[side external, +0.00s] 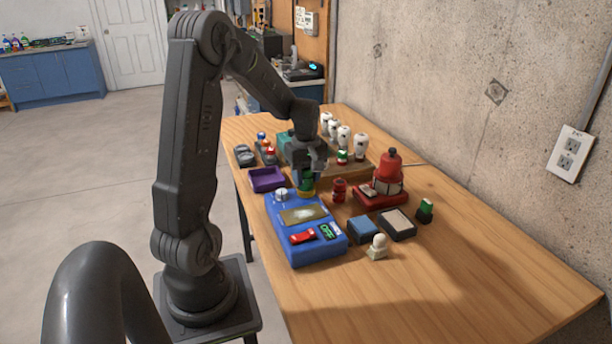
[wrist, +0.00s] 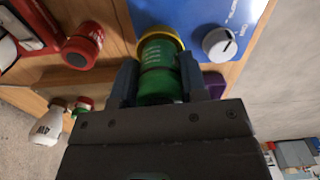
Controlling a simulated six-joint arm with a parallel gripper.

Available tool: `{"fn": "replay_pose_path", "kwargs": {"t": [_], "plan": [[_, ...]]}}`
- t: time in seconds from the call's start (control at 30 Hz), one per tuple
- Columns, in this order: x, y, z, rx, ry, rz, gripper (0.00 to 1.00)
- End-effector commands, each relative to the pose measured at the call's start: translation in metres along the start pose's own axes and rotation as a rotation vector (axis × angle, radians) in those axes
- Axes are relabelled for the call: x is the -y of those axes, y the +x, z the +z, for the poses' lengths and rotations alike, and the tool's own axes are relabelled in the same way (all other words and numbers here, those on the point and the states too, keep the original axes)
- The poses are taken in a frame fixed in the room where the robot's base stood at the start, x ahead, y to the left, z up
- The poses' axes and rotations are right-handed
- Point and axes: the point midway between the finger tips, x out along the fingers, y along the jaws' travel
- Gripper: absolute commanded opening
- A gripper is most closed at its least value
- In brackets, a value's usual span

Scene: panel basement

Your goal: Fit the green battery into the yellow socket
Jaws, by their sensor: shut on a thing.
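My gripper (side external: 307,172) is shut on the green battery (side external: 306,184), over the far corner of the blue panel box (side external: 318,250). In the wrist view the battery (wrist: 158,84) stands between the two fingers of my gripper (wrist: 157,62), with pale print on its side. The yellow socket (wrist: 176,38) shows as a ring around the battery's far end, on the edge of the blue panel. The battery looks lined up with the ring. The fingers and the battery hide most of the socket, so I cannot tell how deep the battery sits.
A white knob (wrist: 219,43) is close beside the socket. A red cylinder (side external: 339,190) stands to the right, near a red device (side external: 385,180). A purple tray (side external: 267,179) is at the left. White bulbs (side external: 344,137) stand behind. The table's near right part is clear.

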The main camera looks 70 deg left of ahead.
Motion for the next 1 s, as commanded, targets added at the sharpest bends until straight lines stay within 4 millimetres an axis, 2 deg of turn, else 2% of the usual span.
{"fn": "replay_pose_path", "kwargs": {"t": [1.0], "plan": [[-0.0002,0.0059,-0.0001,0.0,0.0,0.0,0.12]]}}
